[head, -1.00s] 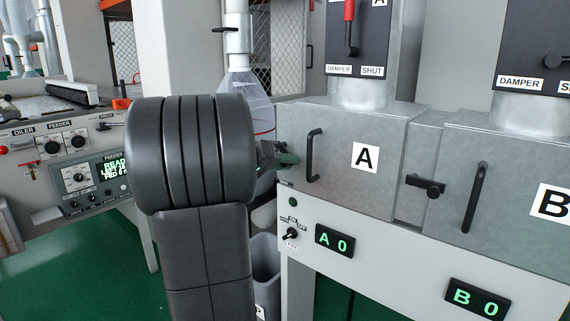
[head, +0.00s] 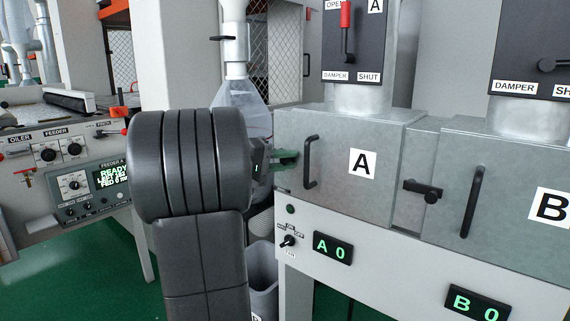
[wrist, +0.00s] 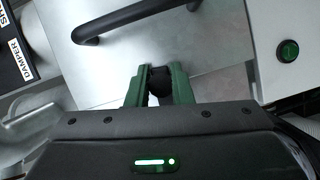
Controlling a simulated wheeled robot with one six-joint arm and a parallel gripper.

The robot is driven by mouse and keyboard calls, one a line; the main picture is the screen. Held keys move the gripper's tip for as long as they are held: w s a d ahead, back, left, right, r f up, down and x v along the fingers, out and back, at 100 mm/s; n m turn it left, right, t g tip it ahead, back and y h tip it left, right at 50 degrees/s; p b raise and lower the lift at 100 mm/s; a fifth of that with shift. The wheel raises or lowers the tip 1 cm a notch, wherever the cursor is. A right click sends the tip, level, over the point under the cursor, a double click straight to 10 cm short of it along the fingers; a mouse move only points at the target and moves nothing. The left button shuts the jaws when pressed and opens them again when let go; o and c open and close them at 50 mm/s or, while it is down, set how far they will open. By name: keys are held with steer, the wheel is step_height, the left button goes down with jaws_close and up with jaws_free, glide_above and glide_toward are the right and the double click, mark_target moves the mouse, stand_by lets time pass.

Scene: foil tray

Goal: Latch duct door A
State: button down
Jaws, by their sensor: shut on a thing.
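Duct door A (head: 335,185) is a grey metal panel with an "A" label and a black bar handle (head: 309,162); it looks closed against its box. My gripper (head: 286,160) is at the left edge of door A, left of the handle. In the wrist view my gripper (wrist: 160,88) has its two green fingers shut on a black latch knob (wrist: 160,80). The door A handle (wrist: 90,35) crosses the upper left there. The rest of the latch is mostly hidden by the fingers and my arm.
Door B (head: 510,195) with its handle and a black latch (head: 423,190) is at the right. Damper A's red-handled lever (head: 346,30) is above. A switch (head: 288,241) and the "A 0" display (head: 333,247) sit below door A. A grey bin (head: 262,265) stands beneath.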

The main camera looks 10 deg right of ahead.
steer(key=shift+r, duration=0.3)
steer(key=c, duration=1.4)
jaws_free()
steer(key=shift+f, duration=0.1)
steer(key=shift+o, duration=0.2)
steer(key=shift+a, duration=0.1)
steer(key=f+v, duration=0.1)
steer(key=v, duration=1.2)
steer(key=shift+a+r+p, duration=0.35)
steer(key=shift+r, duration=0.05)
steer(key=shift+d, duration=0.15)
steer(key=x, duration=1.3)
steer(key=shift+d+b, duration=0.25)
steer(key=shift+b, duration=0.1)
